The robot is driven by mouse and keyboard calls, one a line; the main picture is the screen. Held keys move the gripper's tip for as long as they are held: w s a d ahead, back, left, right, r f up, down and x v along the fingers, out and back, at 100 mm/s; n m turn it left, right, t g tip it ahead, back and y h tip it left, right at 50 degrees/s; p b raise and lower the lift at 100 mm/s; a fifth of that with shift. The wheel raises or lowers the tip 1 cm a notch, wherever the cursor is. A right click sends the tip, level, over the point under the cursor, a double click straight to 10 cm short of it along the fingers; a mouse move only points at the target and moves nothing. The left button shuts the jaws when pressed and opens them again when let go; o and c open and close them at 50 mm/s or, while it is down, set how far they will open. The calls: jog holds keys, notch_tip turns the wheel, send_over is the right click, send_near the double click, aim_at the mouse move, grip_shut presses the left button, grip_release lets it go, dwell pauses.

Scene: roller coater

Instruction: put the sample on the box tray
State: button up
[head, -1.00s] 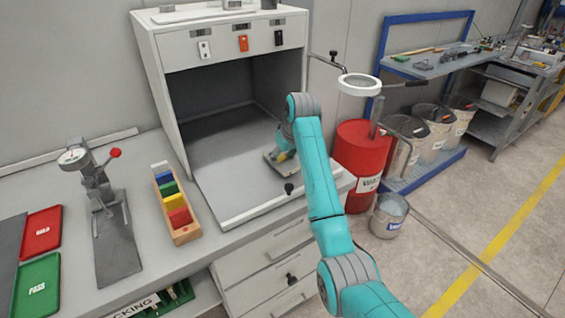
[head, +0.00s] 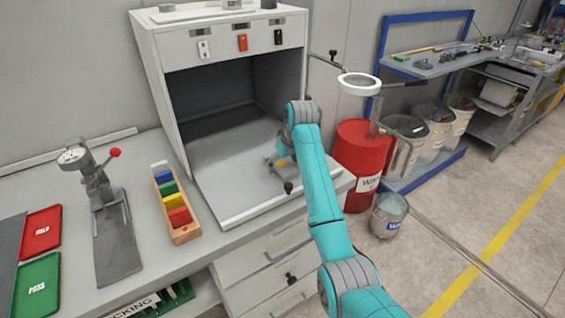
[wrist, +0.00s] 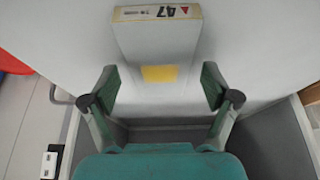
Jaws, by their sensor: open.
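A pale, flat panel (wrist: 157,40) with a yellow patch and a strip reading "47" shows in the wrist view; I take it for the sample. My gripper (wrist: 160,75) is open, with one finger at each side of the panel's near part. I cannot tell whether either finger touches it. No tray is marked as the box tray; a red HOLD tray (head: 41,231) and a green PASS tray (head: 37,286) lie at the left.
The white cabinet (head: 150,70) has side walls, a roof and a front lip around my gripper. A wooden rack (head: 186,236) of coloured blocks and a lever stand (head: 117,255) stand left of it. A ring magnifier (head: 358,84) and red drum (head: 357,150) are at the right.

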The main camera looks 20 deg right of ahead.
jog(key=v, duration=1.2)
jog(key=shift+s, duration=0.1)
